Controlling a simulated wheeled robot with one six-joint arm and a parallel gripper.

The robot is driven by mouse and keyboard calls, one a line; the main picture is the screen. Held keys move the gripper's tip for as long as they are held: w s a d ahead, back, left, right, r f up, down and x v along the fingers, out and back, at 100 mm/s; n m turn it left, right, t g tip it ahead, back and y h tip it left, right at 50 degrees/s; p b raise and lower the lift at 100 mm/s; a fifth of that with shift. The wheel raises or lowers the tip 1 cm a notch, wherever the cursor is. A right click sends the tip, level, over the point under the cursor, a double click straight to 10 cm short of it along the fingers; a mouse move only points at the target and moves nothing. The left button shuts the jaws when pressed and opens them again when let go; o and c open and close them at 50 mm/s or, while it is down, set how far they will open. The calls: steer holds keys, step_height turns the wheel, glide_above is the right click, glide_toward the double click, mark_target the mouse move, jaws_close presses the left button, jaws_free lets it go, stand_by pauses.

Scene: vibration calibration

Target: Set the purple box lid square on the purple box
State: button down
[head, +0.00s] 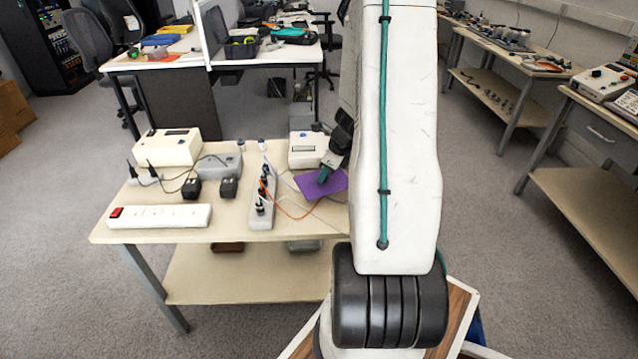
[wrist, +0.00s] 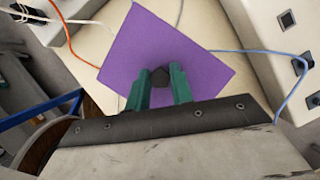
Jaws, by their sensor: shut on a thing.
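The purple box lid (head: 308,187) shows as a flat purple panel at the right of the near bench, partly behind my arm. In the wrist view the lid (wrist: 135,50) fills the upper middle, turned at an angle in the picture, with a small dark knob (wrist: 160,76) on its top. My gripper (wrist: 160,86) has a green finger on each side of the knob and is shut on it. In the head view my gripper (head: 324,174) is at the lid's top. The purple box cannot be made out in either view, and the gap under the lid cannot be judged.
The bench (head: 230,232) holds a white power strip (head: 160,216) with a red switch, an upright-running strip (head: 262,212) with plugs just left of the lid, and white instruments (head: 168,147) behind. Orange, white and blue cables run close around the lid.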

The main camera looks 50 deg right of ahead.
mark_target(325, 182)
steer(key=shift+s+f, duration=0.1)
steer(key=shift+f, duration=2.2)
steer(key=shift+f, duration=0.15)
steer(key=c, duration=1.2)
jaws_free()
